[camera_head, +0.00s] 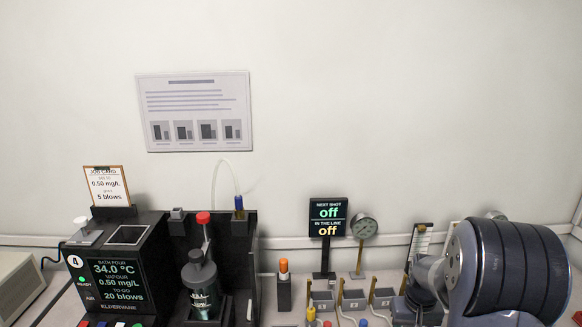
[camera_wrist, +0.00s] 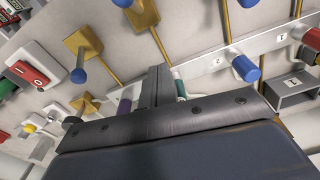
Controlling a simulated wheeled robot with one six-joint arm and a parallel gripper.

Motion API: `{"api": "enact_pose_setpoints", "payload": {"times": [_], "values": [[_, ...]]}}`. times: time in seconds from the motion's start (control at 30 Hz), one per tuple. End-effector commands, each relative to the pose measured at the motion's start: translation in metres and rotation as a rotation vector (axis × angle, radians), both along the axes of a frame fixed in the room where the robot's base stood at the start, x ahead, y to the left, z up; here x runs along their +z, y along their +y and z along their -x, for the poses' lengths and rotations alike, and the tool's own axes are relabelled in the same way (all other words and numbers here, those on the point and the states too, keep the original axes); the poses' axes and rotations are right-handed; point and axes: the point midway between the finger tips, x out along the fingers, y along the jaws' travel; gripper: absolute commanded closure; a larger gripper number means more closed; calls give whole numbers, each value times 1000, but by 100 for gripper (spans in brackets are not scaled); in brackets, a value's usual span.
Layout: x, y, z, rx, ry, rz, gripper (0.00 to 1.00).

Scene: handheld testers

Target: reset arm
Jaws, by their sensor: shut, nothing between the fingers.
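My arm shows as a large dark, ribbed joint with grey links at the lower right of the head view; its gripper end is not visible there. In the wrist view my gripper (camera_wrist: 156,86) shows as dark fingers close together, shut, with nothing held between them. Beyond the fingers are a metal rail (camera_wrist: 215,60) and a blue-tipped peg (camera_wrist: 245,68). I cannot tell the exact gap between the fingers and these.
A black bath unit (camera_head: 122,285) with a lit screen stands at left, beside a dark bottle (camera_head: 201,285) with a red-topped part. A small sign (camera_head: 328,218) reading "off" and a round gauge (camera_head: 364,227) stand mid-right. The wall above is clear except for a poster (camera_head: 195,111).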

Motion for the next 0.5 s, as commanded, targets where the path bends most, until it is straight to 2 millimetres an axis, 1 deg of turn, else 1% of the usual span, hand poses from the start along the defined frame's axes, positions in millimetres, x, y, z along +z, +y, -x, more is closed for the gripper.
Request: {"api": "enact_pose_setpoints", "payload": {"times": [0.03, 0.3, 0.37, 0.5], "values": [[2, 0, -1, 2, 23, 6, 100], [-8, 0, -2, 0, 110, 36, 100], [-13, -1, -7, 0, 107, 36, 100], [-15, -2, -11, 0, 107, 36, 100]]}}
